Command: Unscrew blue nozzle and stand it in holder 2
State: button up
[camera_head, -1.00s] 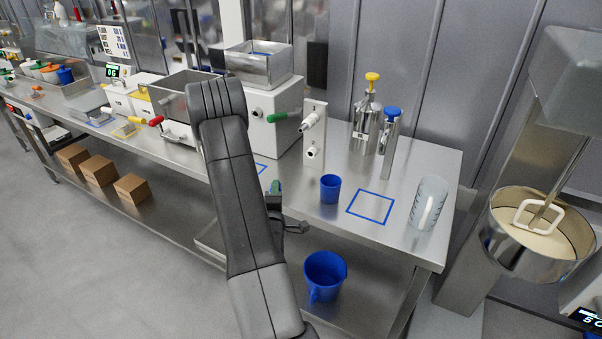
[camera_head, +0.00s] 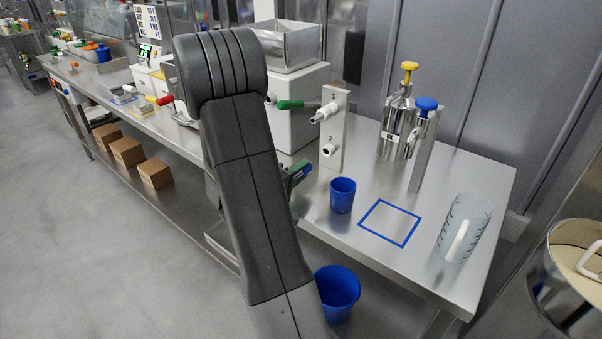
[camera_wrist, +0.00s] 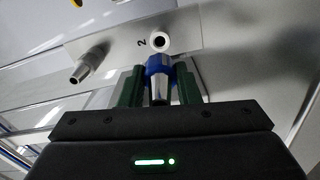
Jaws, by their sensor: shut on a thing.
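My gripper (camera_wrist: 158,90) is shut on the blue nozzle (camera_wrist: 157,65), which has a blue collar and a metal tip pointing back towards the wrist. Its green fingers flank the nozzle. Beyond the collar is the white round fitting marked 2 (camera_wrist: 160,41); I cannot tell whether they touch. In the head view the upright plate (camera_head: 337,125) carries fitting 1 (camera_head: 326,113) above fitting 2 (camera_head: 329,150). A pale nozzle (camera_wrist: 87,66) sits at the other fitting. In the head view my gripper (camera_head: 299,173) is left of the plate, mostly hidden by my arm.
A blue cup (camera_head: 342,196) stands below the plate, beside a blue taped square (camera_head: 390,208). A clear jug (camera_head: 464,230) stands right of it. A green-handled valve (camera_head: 291,104) juts near fitting 1.

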jog(key=shift+p+x, duration=0.75)
jog(key=shift+x, duration=2.1)
jog(key=shift+p, duration=0.6)
jog(key=shift+p+x, duration=0.4)
jog(key=shift+x, duration=1.1)
dwell(0.7)
jog(key=o, duration=1.4)
jog(key=shift+p+v, duration=0.35)
jog(key=shift+v, duration=3.15)
